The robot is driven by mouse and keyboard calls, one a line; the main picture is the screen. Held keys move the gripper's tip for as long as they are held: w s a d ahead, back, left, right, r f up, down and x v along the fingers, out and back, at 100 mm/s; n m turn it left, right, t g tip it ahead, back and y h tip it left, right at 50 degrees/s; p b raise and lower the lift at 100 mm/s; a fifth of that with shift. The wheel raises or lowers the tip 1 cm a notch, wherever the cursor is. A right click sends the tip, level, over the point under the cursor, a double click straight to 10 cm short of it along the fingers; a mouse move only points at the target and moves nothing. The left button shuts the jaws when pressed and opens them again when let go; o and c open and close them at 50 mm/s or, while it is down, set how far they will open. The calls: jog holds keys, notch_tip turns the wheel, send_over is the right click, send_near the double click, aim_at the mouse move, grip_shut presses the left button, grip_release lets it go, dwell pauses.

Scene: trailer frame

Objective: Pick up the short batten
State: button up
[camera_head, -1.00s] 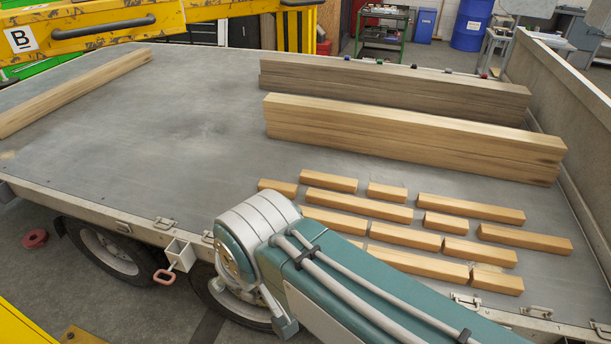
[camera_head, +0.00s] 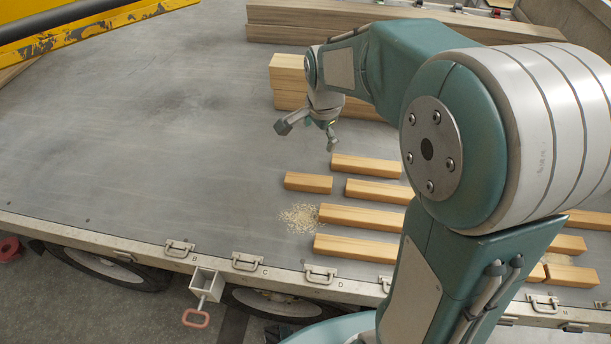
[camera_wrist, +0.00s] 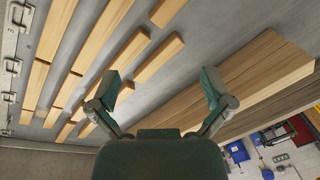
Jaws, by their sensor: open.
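Several light wooden battens of differing lengths lie flat in loose rows on the grey trailer bed. A short batten (camera_head: 307,182) lies at the left end of the group in the head view, below my gripper in the picture. A longer batten (camera_head: 365,166) lies to its upper right. My gripper (camera_head: 307,136) is open and empty, above the bed near the stacked beams. In the wrist view, its two spread fingers (camera_wrist: 162,90) have nothing between them. A batten (camera_wrist: 160,58) shows beyond them, and another (camera_wrist: 167,12) is cut by the top edge. My arm hides some battens.
Stacked long beams (camera_head: 290,68) lie behind my gripper, with a darker stack (camera_head: 275,34) farther back. A sawdust patch (camera_head: 300,217) lies left of the battens. The bed's left part is clear. A yellow frame (camera_head: 80,35) crosses the upper left.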

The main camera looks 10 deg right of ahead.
jog(key=w+f+m+g, duration=0.1)
jog(key=w+f+m, duration=0.55)
jog(key=f, duration=0.45)
jog(key=m+g, duration=0.1)
jog(key=m, duration=0.1)
send_near(309, 179)
jog(key=shift+w+a, duration=0.15)
jog(key=shift+a, duration=0.05)
jog(key=shift+m, duration=0.25)
notch_tip(309, 179, down, 5)
jog(key=shift+r, duration=0.1)
jog(key=shift+d+f, duration=0.15)
jog(key=shift+f, duration=3.05)
jog(key=c, duration=1.2)
